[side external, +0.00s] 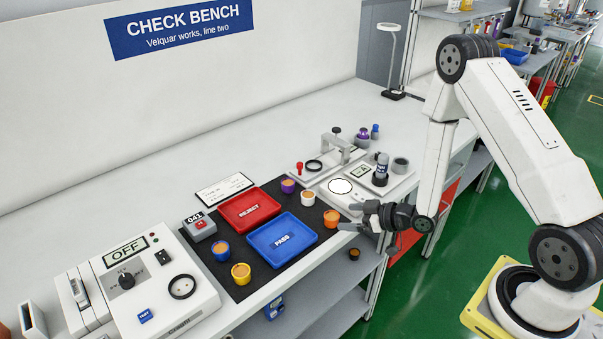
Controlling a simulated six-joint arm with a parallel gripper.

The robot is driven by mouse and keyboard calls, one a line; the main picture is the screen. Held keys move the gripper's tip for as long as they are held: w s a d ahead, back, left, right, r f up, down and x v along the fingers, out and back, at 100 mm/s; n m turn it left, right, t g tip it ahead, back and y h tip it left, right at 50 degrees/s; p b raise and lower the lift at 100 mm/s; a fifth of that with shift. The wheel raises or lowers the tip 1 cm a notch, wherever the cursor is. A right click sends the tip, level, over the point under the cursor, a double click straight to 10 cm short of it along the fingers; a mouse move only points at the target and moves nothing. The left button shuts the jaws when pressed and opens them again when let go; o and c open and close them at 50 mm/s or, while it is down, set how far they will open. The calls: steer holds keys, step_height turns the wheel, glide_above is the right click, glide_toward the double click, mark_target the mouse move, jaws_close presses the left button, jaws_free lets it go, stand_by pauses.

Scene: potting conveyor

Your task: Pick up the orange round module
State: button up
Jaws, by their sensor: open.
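The orange round module (331,219) stands upright on the dark mat (262,283), just right of the blue PASS tray (283,240). My gripper (349,217) is level with it, close on its right side, fingers pointing left toward it. The jaws are open and empty. One fingertip is farther back and the other nearer the camera. I cannot tell whether either finger touches the module.
A white module (308,198) and a purple one (288,186) stand behind; blue (221,251) and yellow (241,274) ones stand left. A red tray (250,209) lies behind the PASS tray. A tester (155,283) is at left; a press fixture (336,147) stands at the back.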

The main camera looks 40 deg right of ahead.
mark_target(326, 216)
steer(key=shift+w, duration=0.1)
steer(key=shift+x, duration=1.25)
steer(key=shift+x, duration=2.6)
steer(key=shift+a+r, duration=0.1)
jaws_close()
